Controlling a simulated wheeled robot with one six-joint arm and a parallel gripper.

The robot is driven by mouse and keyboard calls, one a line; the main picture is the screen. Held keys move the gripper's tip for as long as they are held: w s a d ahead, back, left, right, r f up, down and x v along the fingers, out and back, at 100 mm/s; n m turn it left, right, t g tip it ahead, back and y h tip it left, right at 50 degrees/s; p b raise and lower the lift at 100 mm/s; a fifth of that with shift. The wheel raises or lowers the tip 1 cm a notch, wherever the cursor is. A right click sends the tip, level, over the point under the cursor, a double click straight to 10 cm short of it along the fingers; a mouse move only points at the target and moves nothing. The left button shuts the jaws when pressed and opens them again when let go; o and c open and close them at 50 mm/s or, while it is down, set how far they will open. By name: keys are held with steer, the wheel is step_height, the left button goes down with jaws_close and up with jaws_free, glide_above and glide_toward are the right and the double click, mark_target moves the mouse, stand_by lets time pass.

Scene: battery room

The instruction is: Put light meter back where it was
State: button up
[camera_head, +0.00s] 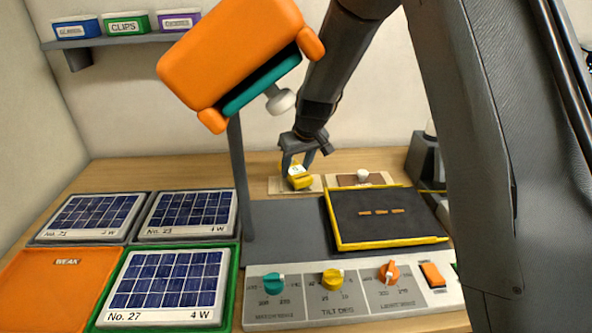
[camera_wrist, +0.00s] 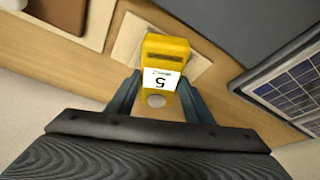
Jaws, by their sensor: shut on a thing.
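The light meter (camera_head: 300,177) is a small yellow device with a white label; in the wrist view the light meter (camera_wrist: 163,62) shows a "5" on its label and a pale round spot near my end. My gripper (camera_head: 298,165) is shut on it at the back of the bench. The meter is over or on a pale tan pad (camera_head: 268,185), which also shows beside it in the wrist view (camera_wrist: 128,42). I cannot tell whether the meter touches the pad. My fingers hide part of its sides.
A brown pad (camera_head: 345,181) with a white knob lies just right. A black yellow-edged panel (camera_head: 385,225) and a control strip with knobs (camera_head: 350,300) are in front. Solar panels (camera_head: 165,285) fill the left. An orange lamp (camera_head: 230,60) on a grey post (camera_head: 240,180) stands near my arm.

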steer(key=shift+f, duration=0.8)
steer(key=shift+f, duration=0.1)
steer(key=o, duration=1.3)
steer(key=shift+c, duration=0.2)
steer(key=shift+r, duration=0.2)
steer(key=b+v, duration=0.2)
steer(key=v, duration=1)
steer(key=shift+s+f, duration=0.1)
steer(key=shift+f, duration=0.05)
